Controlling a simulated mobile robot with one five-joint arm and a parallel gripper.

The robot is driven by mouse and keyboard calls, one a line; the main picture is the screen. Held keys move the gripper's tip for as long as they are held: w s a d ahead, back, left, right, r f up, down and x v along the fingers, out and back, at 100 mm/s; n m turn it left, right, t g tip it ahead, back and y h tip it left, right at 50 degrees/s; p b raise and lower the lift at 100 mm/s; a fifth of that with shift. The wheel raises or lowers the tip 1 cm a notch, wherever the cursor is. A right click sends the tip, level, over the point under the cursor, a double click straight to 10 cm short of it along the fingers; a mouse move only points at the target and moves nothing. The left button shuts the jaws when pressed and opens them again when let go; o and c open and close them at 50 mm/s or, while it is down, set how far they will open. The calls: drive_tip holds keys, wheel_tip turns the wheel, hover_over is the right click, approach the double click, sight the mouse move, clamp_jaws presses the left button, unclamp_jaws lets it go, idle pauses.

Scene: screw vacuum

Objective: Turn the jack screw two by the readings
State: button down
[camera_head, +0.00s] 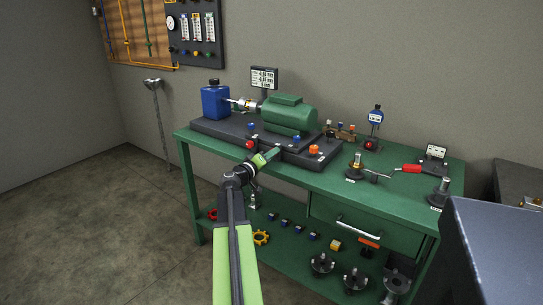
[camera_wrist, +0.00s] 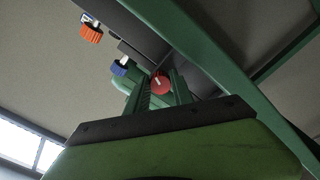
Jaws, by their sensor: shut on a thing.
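My gripper (camera_head: 272,153) reaches the front of the machine base below the green motor (camera_head: 289,114). In the wrist view its two green fingers (camera_wrist: 160,92) are closed on a red knob with a pale mark (camera_wrist: 160,82). In the head view my fingers hide that held knob. Another red knob (camera_head: 250,144) stands clear to the left of them. A blue knob (camera_head: 296,139) and an orange knob (camera_head: 314,149) are to the right; both also show in the wrist view, blue (camera_wrist: 119,68) and orange (camera_wrist: 91,34). The readout (camera_head: 264,79) behind the motor shows several lines, too small to read surely.
A blue tank (camera_head: 215,101) stands at the left end of the green bench (camera_head: 430,171). A red-handled crank (camera_head: 407,168) and stands occupy the right side. Loose parts lie on the lower shelf (camera_head: 235,212). A dark box (camera_head: 500,245) fills the lower right foreground.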

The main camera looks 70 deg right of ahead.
drive_tip(key=m, duration=0.4)
drive_tip(key=shift+s+f+m, duration=0.1)
drive_tip(key=shift+m, duration=0.3)
drive_tip(key=m, duration=0.4)
drive_tip(key=shift+m, duration=0.3)
drive_tip(key=c, duration=1.1)
unclamp_jaws()
drive_tip(key=v, duration=1.7)
drive_tip(key=shift+a, duration=0.2)
